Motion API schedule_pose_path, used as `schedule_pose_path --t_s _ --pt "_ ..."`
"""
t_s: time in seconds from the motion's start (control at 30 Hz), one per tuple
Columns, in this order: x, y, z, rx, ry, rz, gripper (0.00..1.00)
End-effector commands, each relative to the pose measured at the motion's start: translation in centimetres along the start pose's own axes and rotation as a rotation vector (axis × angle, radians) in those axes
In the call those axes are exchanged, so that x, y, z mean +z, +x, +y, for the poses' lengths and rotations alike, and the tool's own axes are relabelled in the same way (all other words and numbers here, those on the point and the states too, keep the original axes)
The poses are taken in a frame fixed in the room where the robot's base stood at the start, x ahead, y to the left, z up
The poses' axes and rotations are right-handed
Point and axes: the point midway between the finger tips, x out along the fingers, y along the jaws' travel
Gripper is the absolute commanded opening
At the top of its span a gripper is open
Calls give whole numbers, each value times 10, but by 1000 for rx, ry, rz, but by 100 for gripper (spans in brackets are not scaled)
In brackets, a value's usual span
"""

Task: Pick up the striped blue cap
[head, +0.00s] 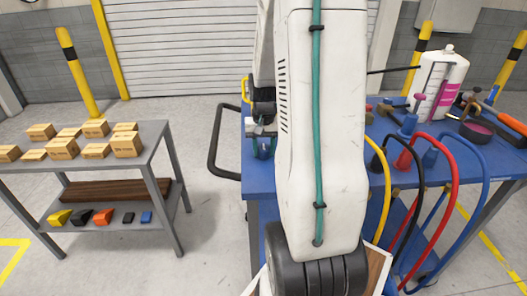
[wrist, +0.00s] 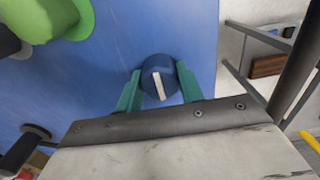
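The striped blue cap (wrist: 152,85) is dark blue and round, with one white stripe across its top. In the wrist view it sits between the two green fingers of my gripper (wrist: 159,75). One finger stands close on each side, and I cannot tell whether they touch it or leave a thin gap. In the head view my gripper (head: 262,146) is low over the left part of the blue table (head: 228,287), partly hidden behind my arm. Whether the cap rests on the tabletop or is raised is not clear.
A green round object (wrist: 55,18) lies on the blue surface at the upper left of the wrist view. A white bottle (head: 440,85), tools and coloured hoses (head: 465,170) crowd the table's right side. A grey shelf table (head: 85,165) with several small boxes stands left, across open floor.

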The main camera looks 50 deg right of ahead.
Motion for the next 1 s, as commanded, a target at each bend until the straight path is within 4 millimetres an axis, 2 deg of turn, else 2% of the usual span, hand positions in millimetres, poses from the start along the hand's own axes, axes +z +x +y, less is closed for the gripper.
schedule_pose_path --t_s 0.03,0.07,0.27,0.37,0.73,0.83,1.0 --pt "0 0 0 0 0 0 5" --pt "0 0 0 0 0 0 0" --pt "0 -1 0 0 0 1 0" --pt "-1 -9 0 0 0 3 0" --pt "0 -79 0 -1 0 4 0" --pt "0 -92 0 -1 0 2 0" --pt "0 -100 0 0 0 -1 0"
